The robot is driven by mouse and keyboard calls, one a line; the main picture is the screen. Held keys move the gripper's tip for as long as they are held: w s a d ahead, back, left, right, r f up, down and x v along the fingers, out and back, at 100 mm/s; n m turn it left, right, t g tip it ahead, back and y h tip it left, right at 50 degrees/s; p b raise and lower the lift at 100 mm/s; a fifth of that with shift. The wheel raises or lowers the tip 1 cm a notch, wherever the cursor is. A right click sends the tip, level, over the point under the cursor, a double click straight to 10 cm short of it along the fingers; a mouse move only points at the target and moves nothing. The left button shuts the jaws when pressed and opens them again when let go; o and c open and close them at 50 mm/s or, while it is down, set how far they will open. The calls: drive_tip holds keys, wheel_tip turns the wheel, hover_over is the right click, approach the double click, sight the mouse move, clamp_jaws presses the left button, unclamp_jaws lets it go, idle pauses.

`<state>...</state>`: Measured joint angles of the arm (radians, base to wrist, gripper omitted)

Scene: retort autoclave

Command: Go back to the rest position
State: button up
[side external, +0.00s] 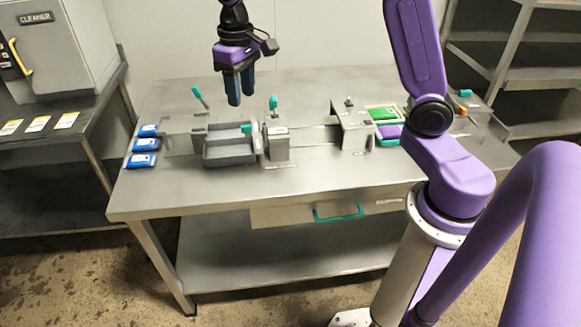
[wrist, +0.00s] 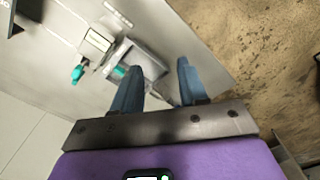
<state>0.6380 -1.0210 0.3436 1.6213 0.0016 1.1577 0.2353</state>
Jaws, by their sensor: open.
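My gripper (side external: 240,92) hangs above the back left part of the steel table (side external: 200,198), its two blue-grey fingers pointing down. It is clear of the things on the table. In the wrist view the fingers of my gripper (wrist: 157,85) are spread apart with nothing held between them. Past the fingertips lies a grey tray (side external: 228,155), which also shows in the wrist view (wrist: 148,62).
Several blue packs (side external: 142,160) lie at the table's left edge. A bracket with a teal knob (side external: 273,103) stands right of the tray. A second metal bracket (side external: 352,128) and green and purple trays (side external: 384,114) are further right. A drawer with a teal handle (side external: 338,213) is under the front.

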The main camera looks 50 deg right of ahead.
drive_tip(key=s+a+n, duration=0.2)
drive_tip(key=s+n, duration=0.1)
drive_tip(key=s, duration=0.5)
drive_tip(key=s+a+n, duration=0.2)
drive_tip(key=s, duration=0.5)
drive_tip(key=s+d+f+n, duration=0.2)
drive_tip(key=s+n, duration=0.1)
drive_tip(key=s, duration=0.4)
drive_tip(key=s+d+f+n, duration=0.1)
drive_tip(key=s+d+n, duration=0.2)
drive_tip(key=s, duration=0.5)
drive_tip(key=shift+f, duration=0.4)
